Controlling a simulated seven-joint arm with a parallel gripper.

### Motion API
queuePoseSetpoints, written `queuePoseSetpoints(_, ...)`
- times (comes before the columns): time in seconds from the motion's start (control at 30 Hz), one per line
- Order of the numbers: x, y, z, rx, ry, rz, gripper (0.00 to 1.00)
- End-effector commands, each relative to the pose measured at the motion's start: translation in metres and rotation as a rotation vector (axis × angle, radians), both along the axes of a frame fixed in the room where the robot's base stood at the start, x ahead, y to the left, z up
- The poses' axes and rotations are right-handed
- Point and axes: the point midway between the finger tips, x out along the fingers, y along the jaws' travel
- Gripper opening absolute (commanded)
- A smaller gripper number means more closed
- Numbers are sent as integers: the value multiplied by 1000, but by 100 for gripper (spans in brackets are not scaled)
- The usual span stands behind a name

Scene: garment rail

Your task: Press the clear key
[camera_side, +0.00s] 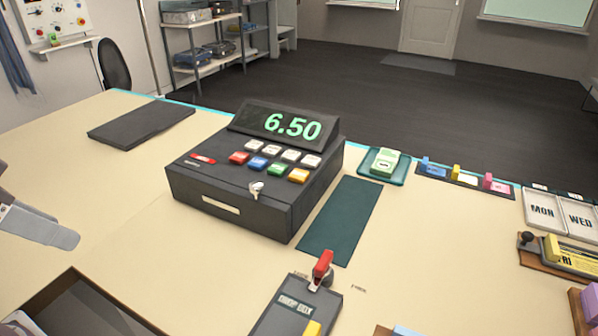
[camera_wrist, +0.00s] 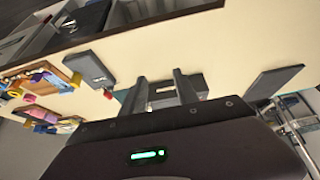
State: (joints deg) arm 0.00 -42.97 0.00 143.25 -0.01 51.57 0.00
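A dark cash register (camera_side: 235,205) stands on the cream counter, its lit display (camera_side: 292,126) reading 6.50. Its sloped top has two rows of keys: white ones, a red key (camera_side: 239,157), a blue key (camera_side: 258,162), a green key (camera_side: 278,168) and an orange key (camera_side: 298,175). I cannot read which is the clear key. A small key (camera_side: 256,188) sits in a lock near its front. My gripper (camera_wrist: 160,82) is open and empty in the wrist view, with what seems to be the register partly hidden behind its fingers. A finger also shows left of the register in the side view (camera_side: 40,228).
A dark drop box (camera_side: 292,312) with a red-handled part (camera_side: 322,268) is in front. A dark green mat (camera_side: 340,220) lies right of the register, a dark flat slab (camera_side: 140,122) behind left.

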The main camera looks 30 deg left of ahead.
Motion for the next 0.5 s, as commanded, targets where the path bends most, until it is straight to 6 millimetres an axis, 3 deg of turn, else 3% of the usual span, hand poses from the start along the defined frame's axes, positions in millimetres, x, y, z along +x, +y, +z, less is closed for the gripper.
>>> queuePoseSetpoints(0.03,0,0,0,0,0,0,28)
queuePoseSetpoints(0.2,0,0,0,0,0,0,0)
queuePoseSetpoints(0.5,0,0,0,0,0,0,0)
